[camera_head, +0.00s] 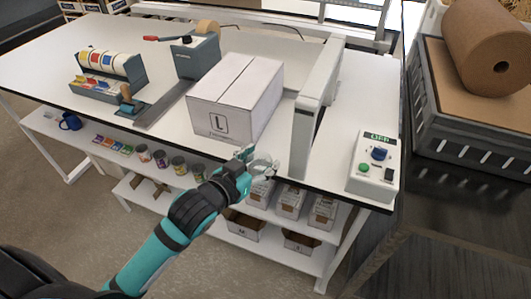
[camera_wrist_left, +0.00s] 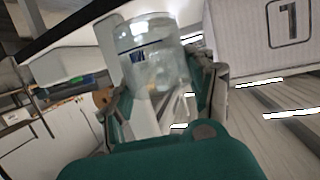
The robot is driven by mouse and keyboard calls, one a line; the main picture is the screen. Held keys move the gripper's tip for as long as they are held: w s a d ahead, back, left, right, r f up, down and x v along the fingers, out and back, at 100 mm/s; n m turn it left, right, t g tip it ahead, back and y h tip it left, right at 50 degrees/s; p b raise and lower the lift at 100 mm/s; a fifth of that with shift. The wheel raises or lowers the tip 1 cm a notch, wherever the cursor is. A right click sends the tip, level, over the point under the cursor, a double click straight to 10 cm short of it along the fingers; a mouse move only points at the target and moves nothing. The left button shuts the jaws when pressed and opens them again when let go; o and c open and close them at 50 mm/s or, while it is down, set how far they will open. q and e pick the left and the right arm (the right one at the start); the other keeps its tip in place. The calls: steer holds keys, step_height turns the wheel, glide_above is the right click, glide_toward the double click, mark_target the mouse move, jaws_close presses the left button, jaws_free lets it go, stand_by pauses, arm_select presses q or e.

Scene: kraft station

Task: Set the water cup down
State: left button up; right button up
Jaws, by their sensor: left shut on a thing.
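The water cup (camera_head: 264,166) is clear and see-through, and my left gripper (camera_head: 252,166) is shut on it. In the head view the cup shows by the table's front edge, just below the white box marked L. In the left wrist view the cup (camera_wrist_left: 155,52) stands between the two fingers of my left gripper (camera_wrist_left: 165,95). Whether the cup touches the table or holds water I cannot tell. My right gripper is not in view.
The white table (camera_head: 262,145) bears the box (camera_head: 232,97), a grey frame (camera_head: 314,100) and a control box (camera_head: 374,163). A tape dispenser (camera_head: 196,58) stands behind left. Bare tabletop shows at the left. Lower shelves hold cans and small boxes (camera_head: 290,203).

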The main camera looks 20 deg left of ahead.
mark_target(256, 171)
arm_select(q)
steer(key=shift+s+a+r+b, duration=0.15)
steer(key=shift+s+b, duration=0.35)
steer(key=shift+s, duration=2)
steer(key=shift+s+r, duration=0.1)
